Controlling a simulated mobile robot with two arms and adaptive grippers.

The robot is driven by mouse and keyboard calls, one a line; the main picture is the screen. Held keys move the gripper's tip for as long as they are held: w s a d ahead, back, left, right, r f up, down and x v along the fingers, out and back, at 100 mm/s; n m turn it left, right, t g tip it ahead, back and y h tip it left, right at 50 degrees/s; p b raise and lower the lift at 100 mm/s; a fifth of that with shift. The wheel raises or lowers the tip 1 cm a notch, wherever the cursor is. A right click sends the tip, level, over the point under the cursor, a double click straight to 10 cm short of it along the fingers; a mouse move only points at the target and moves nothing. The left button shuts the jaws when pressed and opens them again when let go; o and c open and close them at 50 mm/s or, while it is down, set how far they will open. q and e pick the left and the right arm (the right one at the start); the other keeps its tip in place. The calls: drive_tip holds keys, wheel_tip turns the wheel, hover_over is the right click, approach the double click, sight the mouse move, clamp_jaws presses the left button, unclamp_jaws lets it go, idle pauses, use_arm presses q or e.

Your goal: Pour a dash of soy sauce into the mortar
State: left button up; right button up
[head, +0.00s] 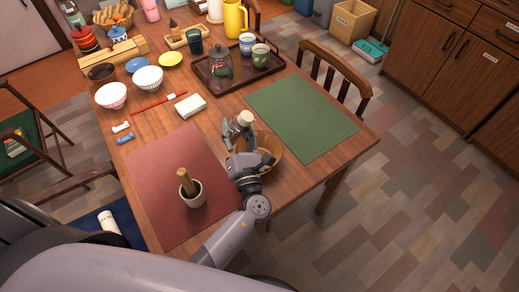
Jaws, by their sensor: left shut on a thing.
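My left gripper (237,130) is shut on a small cream-coloured thing (245,118), to the right of the mortar and farther back. The fingers hide much of this thing, and I cannot tell whether it is the soy sauce. My left arm reaches in from the bottom, along the right side of the red placemat. My right gripper is not in view.
A round wooden bowl (268,157) is partly behind my gripper. The red placemat (165,160) and green placemat (300,115) are mostly clear. A dark tray (213,91) holds cups and a glass jar. Bowls (111,96) and bottles crowd the far left.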

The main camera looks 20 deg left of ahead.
use_arm(q)
drive_tip(key=shift+w+d+f+m+t+b, duration=0.1)
drive_tip(key=shift+d+m+t+b, duration=0.3)
drive_tip(key=shift+m, duration=0.5)
drive_tip(key=shift+r+m+t+h+p, duration=0.35)
drive_tip(key=shift+r+m+p, duration=0.25)
drive_tip(key=shift+m, duration=0.2)
drive_tip(key=shift+r, duration=0.1)
drive_tip(key=shift+a+f+m+t+h+b, duration=0.1)
drive_tip(key=shift+f+m+t+h+b, duration=0.25)
drive_tip(key=shift+m, duration=0.95)
idle(0.3)
drive_tip(key=shift+a+r+m+t+h+p, duration=0.1)
drive_tip(key=shift+r+m+t+h+p, duration=0.15)
drive_tip(key=shift+m, duration=0.45)
drive_tip(key=shift+r+m+t+h+p, duration=0.15)
drive_tip(key=shift+m+t+h+p, duration=0.15)
drive_tip(key=shift+m, duration=0.4)
idle(1.8)
drive_tip(key=shift+y, duration=0.25)
